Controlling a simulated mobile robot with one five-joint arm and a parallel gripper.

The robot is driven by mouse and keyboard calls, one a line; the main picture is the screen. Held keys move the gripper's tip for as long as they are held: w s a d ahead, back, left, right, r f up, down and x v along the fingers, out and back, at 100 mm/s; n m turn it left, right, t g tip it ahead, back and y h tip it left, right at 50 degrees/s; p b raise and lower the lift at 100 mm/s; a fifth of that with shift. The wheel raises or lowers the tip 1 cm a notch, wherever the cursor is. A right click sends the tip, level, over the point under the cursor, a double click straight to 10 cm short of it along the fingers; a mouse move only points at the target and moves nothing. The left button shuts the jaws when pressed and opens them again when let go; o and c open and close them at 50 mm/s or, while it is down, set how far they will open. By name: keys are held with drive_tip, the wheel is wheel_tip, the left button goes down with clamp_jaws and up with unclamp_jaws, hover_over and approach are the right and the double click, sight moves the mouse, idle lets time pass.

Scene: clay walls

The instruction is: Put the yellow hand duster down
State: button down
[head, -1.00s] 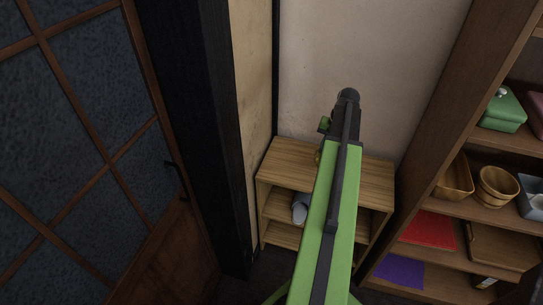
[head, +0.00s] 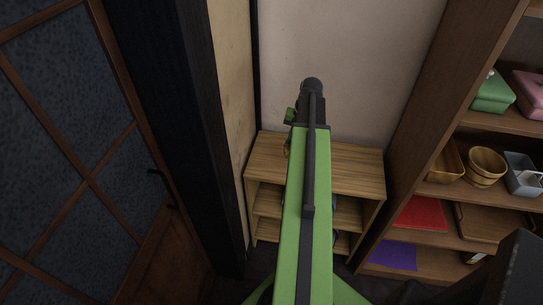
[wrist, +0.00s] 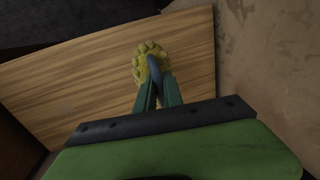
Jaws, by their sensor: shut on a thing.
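The yellow hand duster (wrist: 151,50) has a fluffy yellow head and a blue-grey handle. In the wrist view my gripper (wrist: 158,84) is shut on the handle, with the yellow head beyond the fingertips. Behind them is the bare wooden top (wrist: 75,85) of a low shelf unit. I cannot tell whether the duster touches that top.
The low wooden shelf unit (head: 358,168) stands against the wall, its top clear where visible. A tall shelf at right holds a green box (head: 492,94), a wooden bucket (head: 485,166), a red item (head: 420,212) and a purple item (head: 393,255). A lattice door (head: 75,150) is at left.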

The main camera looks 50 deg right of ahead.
drive_tip(key=w+a+f+b, duration=0.1)
drive_tip(key=w+f+b, duration=0.1)
drive_tip(key=f+b, duration=0.1)
drive_tip(key=w+a+f+b, duration=0.1)
drive_tip(key=w+f+b, duration=0.1)
drive_tip(key=w+f, duration=0.1)
drive_tip(key=w+a+f+b, duration=0.1)
drive_tip(key=w+f+b, duration=0.2)
drive_tip(key=f, duration=0.1)
drive_tip(key=shift+w+b, duration=0.25)
drive_tip(key=shift+b, duration=0.1)
drive_tip(key=shift+r, duration=0.3)
drive_tip(key=c, duration=1.9)
unclamp_jaws()
drive_tip(key=shift+f, duration=0.25)
drive_tip(key=o, duration=0.4)
drive_tip(key=shift+r, duration=0.1)
drive_tip(key=shift+r, duration=0.1)
